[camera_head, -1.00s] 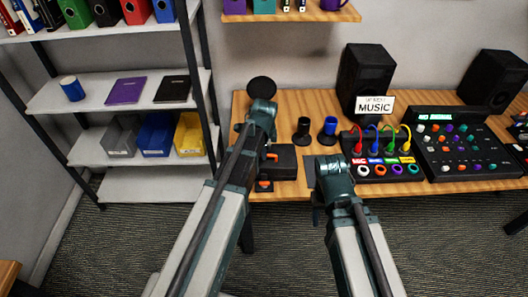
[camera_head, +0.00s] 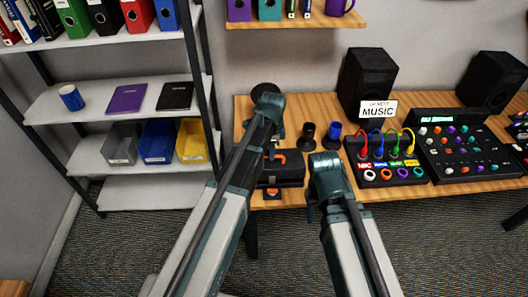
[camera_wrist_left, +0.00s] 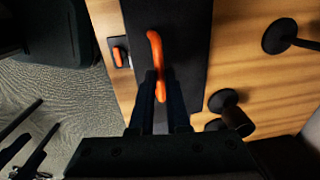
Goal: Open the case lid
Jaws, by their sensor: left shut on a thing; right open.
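The black case (camera_head: 291,170) lies near the front edge of the wooden desk, partly hidden behind my left arm. It has an orange handle (camera_head: 278,157) on its lid and an orange latch (camera_head: 270,191) at its front. In the left wrist view the handle (camera_wrist_left: 156,50) stands out against the dark lid (camera_wrist_left: 188,35). My left gripper (camera_wrist_left: 161,88) is shut on the handle. Whether the lid is raised is hard to tell. My right gripper (camera_head: 312,203) is open and empty, right of the case at the desk's front edge; its fingers are mostly hidden.
Two small holders, one black (camera_head: 308,134) and one blue (camera_head: 332,135), stand behind the case. A cable box (camera_head: 390,168) with coloured plugs and a mixer (camera_head: 462,150) stand to the right. A shelf (camera_head: 110,95) with bins is at the left.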

